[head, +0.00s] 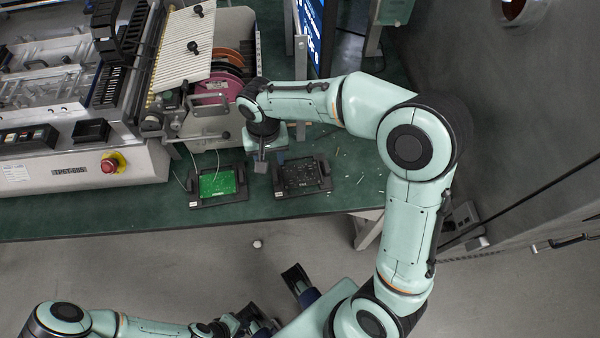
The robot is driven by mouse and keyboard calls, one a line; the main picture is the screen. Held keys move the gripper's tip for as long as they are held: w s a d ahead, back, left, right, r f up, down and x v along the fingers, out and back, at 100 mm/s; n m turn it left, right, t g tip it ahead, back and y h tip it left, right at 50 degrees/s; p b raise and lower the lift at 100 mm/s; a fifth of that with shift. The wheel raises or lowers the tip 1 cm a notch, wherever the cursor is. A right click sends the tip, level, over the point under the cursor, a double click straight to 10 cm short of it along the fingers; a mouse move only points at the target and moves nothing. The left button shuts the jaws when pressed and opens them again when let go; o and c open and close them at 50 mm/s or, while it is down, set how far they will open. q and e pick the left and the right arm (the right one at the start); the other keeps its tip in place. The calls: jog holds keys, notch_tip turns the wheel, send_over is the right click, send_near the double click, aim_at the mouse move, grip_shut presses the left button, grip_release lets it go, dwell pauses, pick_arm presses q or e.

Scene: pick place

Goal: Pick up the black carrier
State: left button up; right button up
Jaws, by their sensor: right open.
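A black carrier (302,176) with a dark board in it lies flat on the green table, near its front edge. To its left lies another black frame (218,201) holding a green circuit board (217,183). My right gripper (261,166) points down between the two, just beside the left end of the black carrier. It is open, and nothing shows in it. Whether its fingers touch the table or carrier I cannot tell. My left gripper (256,320) is low at the bottom of the view, away from the table; its jaws are too unclear to read.
A large machine (90,170) with a red stop button (109,165) and reels (230,75) fills the table's left and back. A monitor (313,30) stands behind. Small scraps lie right of the carrier. The green table (120,213) is clear along its front edge.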

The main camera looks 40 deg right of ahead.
aim_at(274, 172)
notch_tip(274, 172, down, 2)
jog(key=shift+w, duration=0.1)
jog(key=shift+s+d+f+b, duration=0.1)
jog(key=shift+d+f+b, duration=0.1)
jog(key=shift+f, duration=1.15)
jog(key=shift+s+d+f+b, duration=0.1)
jog(key=shift+f+b, duration=0.05)
jog(key=shift+f, duration=1.2)
grip_shut()
